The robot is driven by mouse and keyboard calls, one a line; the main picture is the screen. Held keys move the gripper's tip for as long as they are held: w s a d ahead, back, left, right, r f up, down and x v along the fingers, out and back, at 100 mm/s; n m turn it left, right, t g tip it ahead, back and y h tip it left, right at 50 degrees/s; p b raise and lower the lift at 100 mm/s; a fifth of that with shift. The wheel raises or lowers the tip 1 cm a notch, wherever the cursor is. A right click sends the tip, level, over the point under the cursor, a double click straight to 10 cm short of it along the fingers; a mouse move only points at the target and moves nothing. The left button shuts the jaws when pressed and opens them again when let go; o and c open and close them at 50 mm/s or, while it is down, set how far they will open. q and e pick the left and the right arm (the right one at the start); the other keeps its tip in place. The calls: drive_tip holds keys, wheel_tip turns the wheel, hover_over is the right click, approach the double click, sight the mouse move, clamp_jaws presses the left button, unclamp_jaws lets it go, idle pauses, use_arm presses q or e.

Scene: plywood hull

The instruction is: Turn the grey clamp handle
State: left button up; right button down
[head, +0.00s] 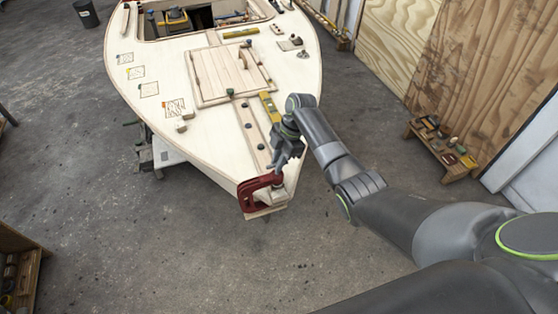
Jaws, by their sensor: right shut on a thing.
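A red clamp (248,192) is fixed at the near tip of the plywood hull (165,75). Its grey handle is small and mostly hidden by my right gripper. My right gripper (279,168) reaches down to the top of the clamp from the right and is shut on the grey clamp handle. My left gripper does not show.
Yellow levels (269,107), small blocks and paper squares lie on the hull deck, near a raised hatch (215,77). A low wooden bench with tools (443,145) stands at the right by leaning plywood sheets. A wooden shelf (18,262) stands at the lower left. The concrete floor between is clear.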

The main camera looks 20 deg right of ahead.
drive_tip(key=shift+s+a+f, duration=0.1)
drive_tip(key=shift+s+f, duration=0.05)
drive_tip(key=shift+f, duration=0.1)
drive_tip(key=c, duration=1.7)
unclamp_jaws()
drive_tip(key=o, duration=0.4)
drive_tip(key=shift+w, duration=0.25)
drive_tip(key=shift+r, duration=0.1)
drive_tip(key=shift+r, duration=0.1)
drive_tip(key=shift+r, duration=0.2)
drive_tip(key=shift+p+v, duration=0.65)
drive_tip(key=shift+v, duration=7.75)
